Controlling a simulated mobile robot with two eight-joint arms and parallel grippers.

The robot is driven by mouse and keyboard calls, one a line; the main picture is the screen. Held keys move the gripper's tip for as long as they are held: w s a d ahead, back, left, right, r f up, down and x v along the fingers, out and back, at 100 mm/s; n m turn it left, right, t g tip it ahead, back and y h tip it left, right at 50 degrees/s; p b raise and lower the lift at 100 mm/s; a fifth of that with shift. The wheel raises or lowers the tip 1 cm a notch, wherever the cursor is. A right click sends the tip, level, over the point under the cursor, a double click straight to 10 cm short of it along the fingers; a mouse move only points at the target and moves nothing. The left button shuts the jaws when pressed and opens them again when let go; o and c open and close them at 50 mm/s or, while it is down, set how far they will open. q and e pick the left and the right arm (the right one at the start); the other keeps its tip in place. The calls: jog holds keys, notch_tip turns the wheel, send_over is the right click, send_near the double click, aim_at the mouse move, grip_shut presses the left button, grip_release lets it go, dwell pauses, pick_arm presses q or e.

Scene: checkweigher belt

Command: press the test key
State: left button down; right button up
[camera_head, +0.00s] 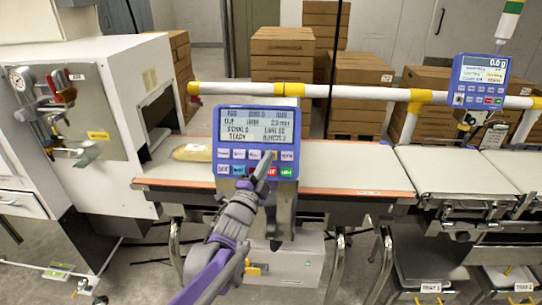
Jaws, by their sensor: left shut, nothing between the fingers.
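A blue control panel (236,153) stands upright in front of the belt. Its lit screen (258,124) shows several lines of text, one reading READY. Below the screen are two rows of keys, mostly pale, with a red key (271,171) and a green key (287,171) at the lower right. My left gripper (267,160) is shut and empty, its tips over the upper key row right of the middle. They hide part of the keys there. I cannot tell whether they touch. Key labels are too small to read surely. My right gripper is out of view.
A yellow-and-white rail (350,92) runs behind. A second panel (480,82) stands at the right. A white cabinet (120,110) stands left; stacked boxes (283,55) stand behind.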

pick_arm(q)
jog(key=shift+w+f, duration=0.15)
jog(key=shift+w, duration=0.2)
dwell(0.3)
jog(key=shift+s, duration=0.1)
jog(key=shift+s+r, duration=0.35)
jog(key=shift+s, duration=0.3)
jog(key=shift+p, duration=0.3)
jog(key=shift+s+r+p, duration=0.35)
jog(key=shift+s+r, duration=0.05)
jog(key=shift+s, duration=0.35)
jog(key=shift+s+r+p, duration=0.3)
jog(key=shift+s+r, duration=0.05)
jog(key=shift+s, duration=0.4)
jog(key=shift+s+r+p, duration=0.35)
jog(key=shift+s+r, duration=0.05)
jog(key=shift+s, duration=0.35)
